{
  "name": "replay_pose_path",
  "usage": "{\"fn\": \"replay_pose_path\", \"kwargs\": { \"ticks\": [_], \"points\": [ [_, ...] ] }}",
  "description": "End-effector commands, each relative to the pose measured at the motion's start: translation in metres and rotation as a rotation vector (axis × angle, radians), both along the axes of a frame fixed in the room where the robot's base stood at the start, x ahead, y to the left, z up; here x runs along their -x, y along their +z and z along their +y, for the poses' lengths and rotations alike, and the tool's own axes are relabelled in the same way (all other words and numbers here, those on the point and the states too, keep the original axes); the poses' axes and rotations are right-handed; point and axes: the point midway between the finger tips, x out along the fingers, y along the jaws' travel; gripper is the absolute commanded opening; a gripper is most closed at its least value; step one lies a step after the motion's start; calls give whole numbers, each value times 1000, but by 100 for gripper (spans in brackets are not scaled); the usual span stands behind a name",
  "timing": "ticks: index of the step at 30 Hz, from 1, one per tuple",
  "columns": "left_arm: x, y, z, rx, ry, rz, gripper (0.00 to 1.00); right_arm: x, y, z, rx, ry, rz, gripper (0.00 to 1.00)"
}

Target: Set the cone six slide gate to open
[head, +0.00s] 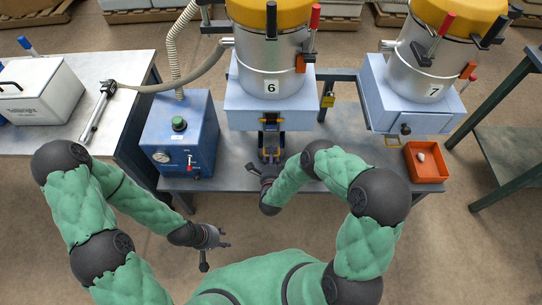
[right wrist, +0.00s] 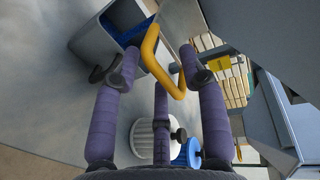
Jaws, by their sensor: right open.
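Cone six (head: 272,68) is a silver cone with a yellow top and a "6" label, set in a pale blue housing (head: 240,108). Below the housing, a yellow bent handle (head: 263,155) sticks out toward me above the bench. I take it as the slide gate's handle; how far the gate is drawn out cannot be told. My right gripper (head: 262,176) is just in front of the handle. In the right wrist view, the yellow handle (right wrist: 153,62) shows between the spread, open fingers (right wrist: 162,75), not gripped. My left gripper (head: 222,240) is open and empty, low in front of the bench.
A blue box with a gauge (head: 190,150) stands left of the handle. Cone seven (head: 408,65) is at the right, with an orange-red tray (head: 424,162) below it. A white box (head: 38,92) is on the left table.

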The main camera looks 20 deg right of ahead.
Motion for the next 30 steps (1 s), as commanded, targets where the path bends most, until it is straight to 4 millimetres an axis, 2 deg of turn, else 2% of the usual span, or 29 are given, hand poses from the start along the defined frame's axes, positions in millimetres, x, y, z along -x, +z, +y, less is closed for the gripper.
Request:
{"fn": "replay_pose_path", "kwargs": {
  "ticks": [7,21,25,30],
  "points": [
    [0,0,0,0,0,0,40,11,2,4,0,1,0,42],
    [0,0,0,0,0,0,40,91,19,27,0,3,0,42],
    [0,0,0,0,0,0,40,105,22,31,0,3,0,42],
    [0,0,0,0,0,0,40,113,24,32,0,0,-1,42]
  ]
}}
